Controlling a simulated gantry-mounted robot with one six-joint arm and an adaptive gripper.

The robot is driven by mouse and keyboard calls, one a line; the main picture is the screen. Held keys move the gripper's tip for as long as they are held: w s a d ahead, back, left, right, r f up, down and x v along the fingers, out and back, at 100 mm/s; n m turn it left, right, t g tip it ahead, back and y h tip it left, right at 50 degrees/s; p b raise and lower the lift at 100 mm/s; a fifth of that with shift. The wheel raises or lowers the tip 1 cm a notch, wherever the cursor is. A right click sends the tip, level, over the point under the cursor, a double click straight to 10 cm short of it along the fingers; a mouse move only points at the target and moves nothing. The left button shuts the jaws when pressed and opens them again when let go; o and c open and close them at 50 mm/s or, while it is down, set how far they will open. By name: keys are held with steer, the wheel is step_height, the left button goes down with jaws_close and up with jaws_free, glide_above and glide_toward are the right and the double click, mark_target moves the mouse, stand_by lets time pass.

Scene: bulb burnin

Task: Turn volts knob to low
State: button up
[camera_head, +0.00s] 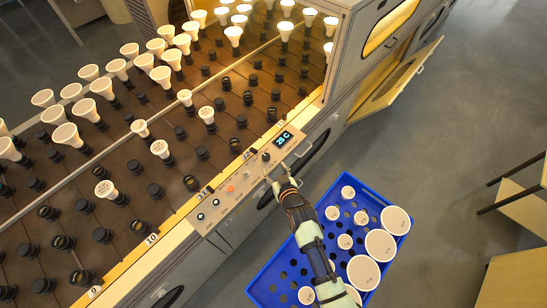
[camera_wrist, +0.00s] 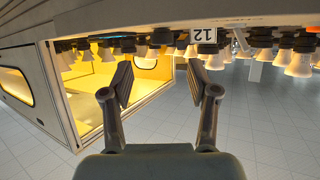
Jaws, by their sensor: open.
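A control panel (camera_head: 250,176) runs along the front edge of the bulb rack in the head view. It carries a lit display (camera_head: 284,139) reading 25 C, a dark knob (camera_head: 266,156) beside the display, an orange button (camera_head: 231,188) and two dark knobs (camera_head: 201,216) (camera_head: 215,202) at its lower left end. The labels are too small to read, so I cannot tell which knob is volts. My gripper (camera_head: 283,168) is at the panel's front edge, near the display end. In the wrist view my gripper (camera_wrist: 159,84) is open with nothing between its fingers.
A blue crate (camera_head: 281,259) with several white bulbs stands below my arm. Several bulbs and sockets fill the rack (camera_head: 125,152) behind the panel. An open cabinet door (camera_head: 398,81) juts out at upper right. A number 12 tag (camera_wrist: 204,35) shows in the wrist view.

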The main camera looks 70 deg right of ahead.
mark_target(267, 158)
steer(key=b+x, duration=0.3)
steer(key=x, duration=0.5)
steer(key=shift+w+r, duration=0.1)
steer(key=shift+w, duration=0.1)
jaws_close()
